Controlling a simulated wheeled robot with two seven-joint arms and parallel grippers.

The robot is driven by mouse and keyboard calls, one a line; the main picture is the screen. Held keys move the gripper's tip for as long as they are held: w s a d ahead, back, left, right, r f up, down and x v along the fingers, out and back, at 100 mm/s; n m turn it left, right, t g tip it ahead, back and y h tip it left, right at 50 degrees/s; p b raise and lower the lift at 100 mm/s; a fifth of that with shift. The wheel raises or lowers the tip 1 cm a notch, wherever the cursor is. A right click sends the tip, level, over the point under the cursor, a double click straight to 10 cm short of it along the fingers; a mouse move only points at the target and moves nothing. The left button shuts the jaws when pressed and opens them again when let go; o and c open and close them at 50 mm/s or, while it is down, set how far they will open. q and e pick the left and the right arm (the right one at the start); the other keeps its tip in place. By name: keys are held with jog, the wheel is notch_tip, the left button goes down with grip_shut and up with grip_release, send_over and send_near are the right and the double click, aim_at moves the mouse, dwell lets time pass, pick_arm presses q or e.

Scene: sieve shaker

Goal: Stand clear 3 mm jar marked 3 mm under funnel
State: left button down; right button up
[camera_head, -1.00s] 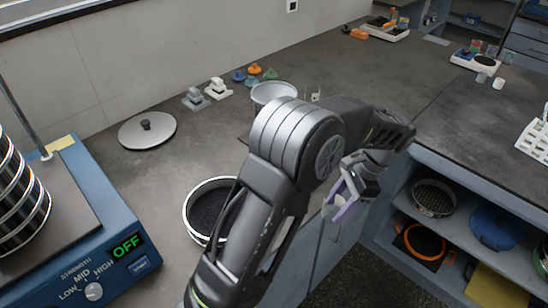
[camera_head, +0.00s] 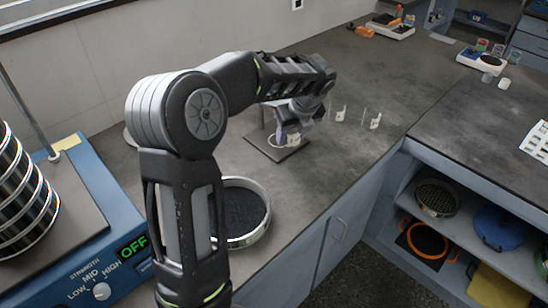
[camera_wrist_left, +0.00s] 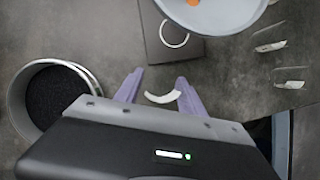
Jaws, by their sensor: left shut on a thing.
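My left gripper (camera_head: 292,130) is shut on a clear jar. In the left wrist view its purple fingertips (camera_wrist_left: 160,88) are on either side of the jar's pale curved label (camera_wrist_left: 162,97); the marking is not readable. The jar is close beside the dark funnel stand base (camera_head: 268,150), which has a white ring (camera_wrist_left: 174,34) on it. The white funnel (camera_wrist_left: 225,12), with something orange inside, is above the base and is hidden by my arm in the head view. Two other clear jars (camera_head: 340,115) (camera_head: 375,122) stand to the right. My right gripper is not in view.
A round sieve pan (camera_head: 262,228) with dark contents stands near the front edge. The blue shaker (camera_head: 115,225) with its sieve stack is at the left and reads OFF. Bare worktop lies right of the jars. Shelves (camera_head: 400,205) are below at the right.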

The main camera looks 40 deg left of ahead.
aim_at(292, 146)
pick_arm(q)
jog(key=shift+f, duration=2.5)
jog(key=shift+f, duration=0.1)
jog(key=shift+f, duration=2.4)
jog(key=shift+f, duration=0.2)
jog(key=c, duration=0.7)
grip_release()
jog(key=shift+r, duration=0.1)
jog(key=shift+r, duration=0.1)
